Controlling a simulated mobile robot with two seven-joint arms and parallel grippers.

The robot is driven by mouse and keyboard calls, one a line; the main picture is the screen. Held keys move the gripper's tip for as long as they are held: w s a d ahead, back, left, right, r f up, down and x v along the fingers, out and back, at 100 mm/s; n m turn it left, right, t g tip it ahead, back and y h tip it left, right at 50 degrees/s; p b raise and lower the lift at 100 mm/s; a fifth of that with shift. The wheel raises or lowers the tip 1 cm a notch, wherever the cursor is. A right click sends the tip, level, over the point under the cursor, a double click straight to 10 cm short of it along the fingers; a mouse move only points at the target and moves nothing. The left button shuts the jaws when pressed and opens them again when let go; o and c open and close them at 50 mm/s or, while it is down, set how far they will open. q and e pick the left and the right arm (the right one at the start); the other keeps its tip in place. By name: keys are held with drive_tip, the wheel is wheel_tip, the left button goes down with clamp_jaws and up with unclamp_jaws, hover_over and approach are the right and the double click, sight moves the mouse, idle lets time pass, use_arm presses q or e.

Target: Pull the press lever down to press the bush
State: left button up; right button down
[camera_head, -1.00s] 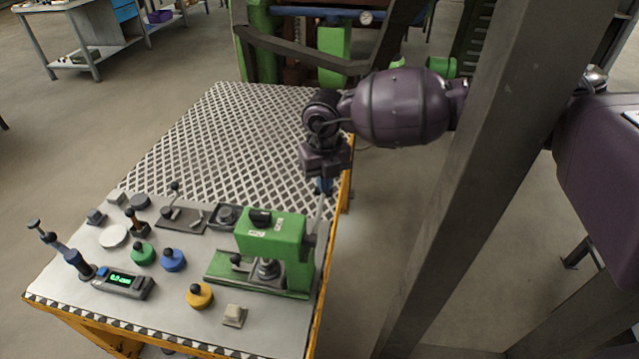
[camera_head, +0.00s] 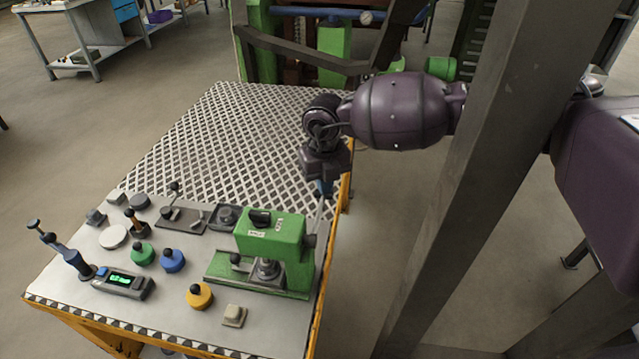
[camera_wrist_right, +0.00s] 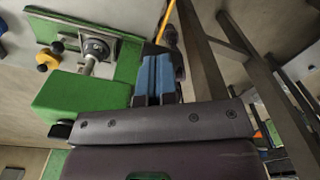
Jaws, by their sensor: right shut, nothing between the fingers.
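The green bench press (camera_head: 273,238) stands at the right front of the table. It also shows in the right wrist view (camera_wrist_right: 85,92). Its grey lever (camera_head: 319,217) rises from the press's right side. The metal ram and bush area (camera_head: 267,269) is at the front of the press; I cannot tell the bush apart clearly. My right gripper (camera_head: 324,188) is shut and empty, pointing down at the lever's upper end. I cannot tell whether it touches the lever. Its blue fingers (camera_wrist_right: 158,78) lie together beside the press in the wrist view. My left gripper is out of view.
Yellow (camera_head: 200,296), blue (camera_head: 173,260) and green (camera_head: 142,254) knobbed pieces and a digital gauge (camera_head: 123,282) lie left of the press. The patterned table top (camera_head: 230,130) behind is clear. A grey post (camera_head: 475,190) stands in front of my right arm.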

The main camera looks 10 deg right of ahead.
drive_tip(key=shift+s+f, duration=0.15)
drive_tip(key=shift+f, duration=0.4)
idle(0.4)
drive_tip(key=shift+r, duration=0.1)
drive_tip(key=shift+r+p, duration=2.2)
drive_tip(key=shift+r, duration=1.5)
drive_tip(key=shift+r+p, duration=0.65)
drive_tip(key=shift+r, duration=0.55)
drive_tip(key=shift+r+p, duration=1.1)
drive_tip(key=shift+r, duration=1.35)
